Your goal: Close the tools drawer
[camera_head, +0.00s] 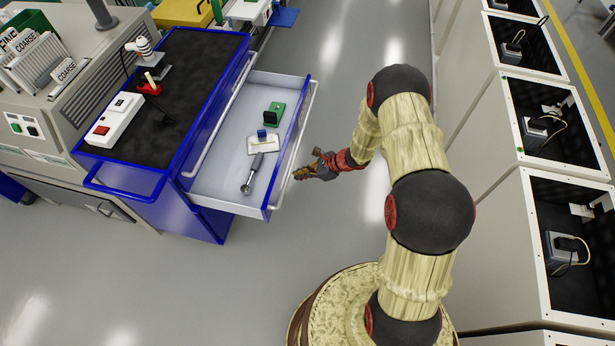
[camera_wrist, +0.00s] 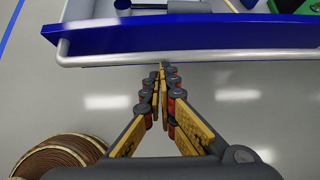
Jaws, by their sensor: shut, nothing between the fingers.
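The tools drawer (camera_head: 218,187) of the blue cart stands pulled out to the right in the head view, with tools and small parts lying in it. Its blue front (camera_head: 287,150) carries a long silver bar handle (camera_head: 297,140). In the wrist view the drawer front (camera_wrist: 190,36) and the handle (camera_wrist: 110,58) cross the top. My gripper (camera_head: 298,174) is shut and empty on the outer side of the drawer front. In the wrist view its fingertips (camera_wrist: 161,72) point at the handle and lie close to it; I cannot tell whether they touch.
The blue cart (camera_head: 165,100) has a dark top with a power strip (camera_head: 114,119) on it. A grey machine (camera_head: 50,100) stands at the left. A row of white cabinets (camera_head: 545,150) runs along the right. The grey floor between cart and cabinets is clear around my arm.

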